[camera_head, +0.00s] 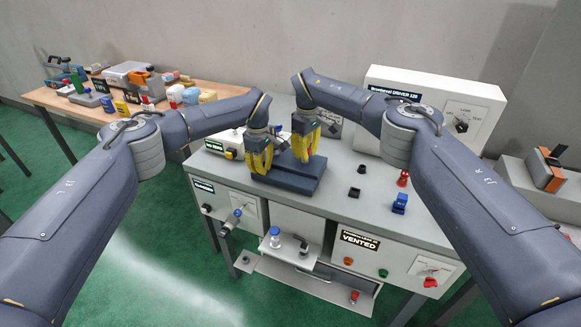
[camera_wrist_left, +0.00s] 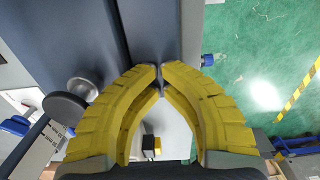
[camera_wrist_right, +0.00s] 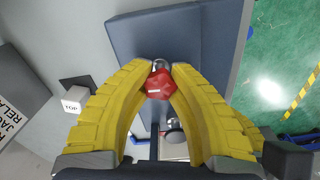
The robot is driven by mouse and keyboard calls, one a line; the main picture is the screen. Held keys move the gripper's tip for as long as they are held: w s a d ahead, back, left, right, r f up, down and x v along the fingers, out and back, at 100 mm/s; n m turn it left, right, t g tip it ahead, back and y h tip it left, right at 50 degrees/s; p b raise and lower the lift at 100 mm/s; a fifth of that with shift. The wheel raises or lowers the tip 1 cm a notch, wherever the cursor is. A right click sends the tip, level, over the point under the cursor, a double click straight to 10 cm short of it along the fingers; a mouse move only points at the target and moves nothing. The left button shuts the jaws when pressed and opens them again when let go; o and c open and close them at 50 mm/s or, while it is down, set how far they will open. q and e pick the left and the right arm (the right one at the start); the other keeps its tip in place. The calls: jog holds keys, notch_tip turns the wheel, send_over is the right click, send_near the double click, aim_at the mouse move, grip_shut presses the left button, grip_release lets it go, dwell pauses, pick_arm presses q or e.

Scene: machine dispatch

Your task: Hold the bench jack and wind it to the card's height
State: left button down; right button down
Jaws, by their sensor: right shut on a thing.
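The bench jack (camera_head: 290,182), a dark blue block, sits on the grey bench; its blue top shows in the left wrist view (camera_wrist_left: 95,25) and the right wrist view (camera_wrist_right: 205,45). My right gripper (camera_head: 303,150) is shut on a red knob (camera_wrist_right: 160,83) at the jack, with a silver end showing beyond the fingertips. My left gripper (camera_head: 260,170) is at the jack's left side. In the left wrist view its yellow fingertips (camera_wrist_left: 161,70) nearly meet at a thin grey part; whether they clamp it is unclear. I cannot tell which label is the card.
A white driver box (camera_head: 430,110) stands behind right. A red knob (camera_head: 403,178) and blue block (camera_head: 400,203) are on the bench at right. A white block marked TOP (camera_wrist_right: 75,99) is near my right gripper. A drawer (camera_head: 310,282) hangs open in front. A cluttered wooden table (camera_head: 60,104) is left.

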jog(key=shift+s+a, duration=0.15)
jog(key=shift+a, duration=0.3)
jog(key=c, duration=1.4)
grip_release()
jog(key=shift+o, duration=0.8)
jog(key=shift+d, duration=0.2)
jog(key=shift+d+r, duration=0.1)
jog(key=shift+r, duration=0.05)
jog(key=shift+r, duration=1.9)
